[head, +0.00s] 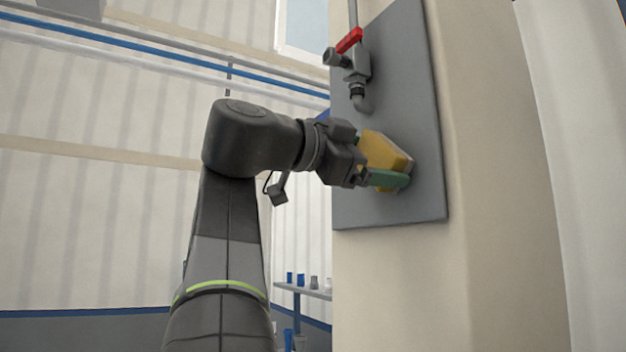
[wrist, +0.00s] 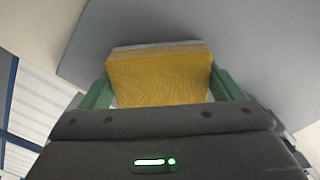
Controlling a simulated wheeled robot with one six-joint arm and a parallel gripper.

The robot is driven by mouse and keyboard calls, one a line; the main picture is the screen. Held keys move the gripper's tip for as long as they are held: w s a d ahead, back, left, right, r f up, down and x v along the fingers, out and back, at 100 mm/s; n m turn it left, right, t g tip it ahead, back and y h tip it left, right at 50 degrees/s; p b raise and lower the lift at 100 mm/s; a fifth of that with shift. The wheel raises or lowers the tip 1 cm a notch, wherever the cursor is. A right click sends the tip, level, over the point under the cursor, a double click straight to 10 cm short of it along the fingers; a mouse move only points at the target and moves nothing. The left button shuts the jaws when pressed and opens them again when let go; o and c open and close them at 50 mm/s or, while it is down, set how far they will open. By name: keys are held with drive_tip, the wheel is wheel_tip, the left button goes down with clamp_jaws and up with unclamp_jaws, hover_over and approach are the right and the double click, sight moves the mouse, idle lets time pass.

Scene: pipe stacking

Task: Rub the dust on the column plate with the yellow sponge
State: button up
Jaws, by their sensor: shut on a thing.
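The yellow sponge (head: 384,152) is held between the green fingers of my gripper (head: 386,170). In the wrist view the sponge (wrist: 158,78) sits squarely between both fingers (wrist: 160,92), with a pale layer along its far face. The grey column plate (head: 420,120) is fixed to the beige column in the head view. The sponge's far face is at or very near the lower part of the plate; I cannot tell whether it touches. The plate also fills the upper wrist view (wrist: 250,40). I cannot make out any dust; the sponge and gripper hide part of the plate.
A pipe with a valve and red handle (head: 349,40) stands out from the plate just above my gripper. The beige column (head: 490,200) carries the plate. A shelf with several small cups (head: 303,291) is low behind the column's left side.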

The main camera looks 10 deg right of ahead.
sight(388, 153)
drive_tip(key=shift+s+d+b, duration=0.3)
drive_tip(key=shift+s, duration=0.6)
drive_tip(key=shift+s+d+b, duration=0.25)
drive_tip(key=shift+s+d, duration=0.05)
drive_tip(key=shift+s, duration=0.55)
drive_tip(key=w+a+p, duration=0.2)
drive_tip(key=w+a, duration=0.3)
drive_tip(key=w, duration=0.8)
drive_tip(key=shift+w+p, duration=0.3)
drive_tip(key=shift+w, duration=0.1)
drive_tip(key=shift+b+v, duration=0.3)
drive_tip(key=shift+v, duration=2.7)
drive_tip(key=shift+a, duration=0.15)
drive_tip(key=v, duration=0.2)
drive_tip(key=shift+s+a+r, duration=0.1)
drive_tip(key=shift+s+a, duration=0.1)
drive_tip(key=shift+a, duration=0.15)
drive_tip(key=shift+d, duration=0.1)
